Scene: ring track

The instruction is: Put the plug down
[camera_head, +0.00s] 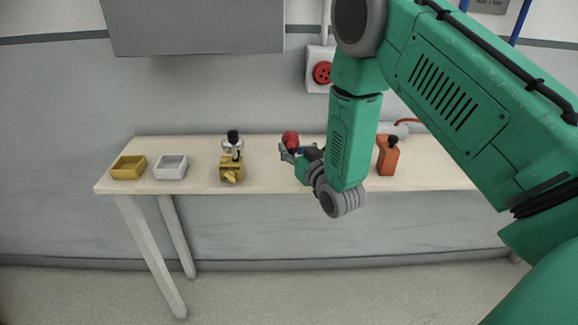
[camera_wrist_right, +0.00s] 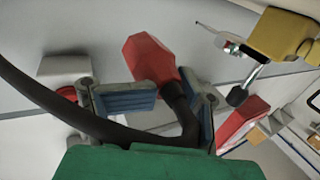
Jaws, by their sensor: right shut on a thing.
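The red plug (camera_head: 290,138) shows at the end of my right arm in the head view. In the right wrist view the plug (camera_wrist_right: 150,57) has a faceted red head and a dark stem. My right gripper (camera_head: 297,151) is shut on the plug, with blue-padded fingers on either side of the dark stem in the wrist view (camera_wrist_right: 168,97). The gripper is over the middle of the bench (camera_head: 265,180). I cannot tell the gap between plug and bench top. My left gripper is not in view.
A red round socket (camera_head: 322,72) is on the wall behind. A yellow tray (camera_head: 128,168), a white tray (camera_head: 171,167) and a brass-coloured fixture (camera_head: 231,169) stand to the left. Bench top between fixture and gripper is clear.

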